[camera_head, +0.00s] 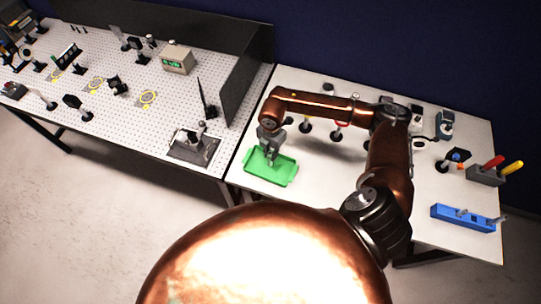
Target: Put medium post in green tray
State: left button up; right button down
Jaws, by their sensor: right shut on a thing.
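The green tray (284,176) lies on the white table, near its left front corner. My right gripper (270,158) reaches in from the right and points down over the tray's back left part. It is shut on a small grey post, the medium post by its place in the task. The post is mostly hidden by the fingers and too small to make out. I cannot tell whether it touches the tray floor. My left gripper is not in view.
A blue rack (450,216) with small metal posts lies at the table's right front. A grey holder (485,176) with red and yellow handled tools stands behind it. Several optical mounts stand along the back, partly behind my arm. A perforated optics table (140,120) adjoins on the left.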

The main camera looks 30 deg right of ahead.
jog(key=shift+f, duration=0.9)
jog(key=shift+f, duration=0.1)
jog(key=shift+a+f, duration=0.1)
jog(key=shift+f, duration=0.05)
jog(key=c, duration=1.9)
grip_release()
jog(key=shift+r, duration=0.5)
notch_tip(320, 180, up, 12)
jog(key=shift+s+f+b, duration=0.1)
jog(key=shift+f+b, duration=0.15)
jog(key=shift+b, duration=0.8)
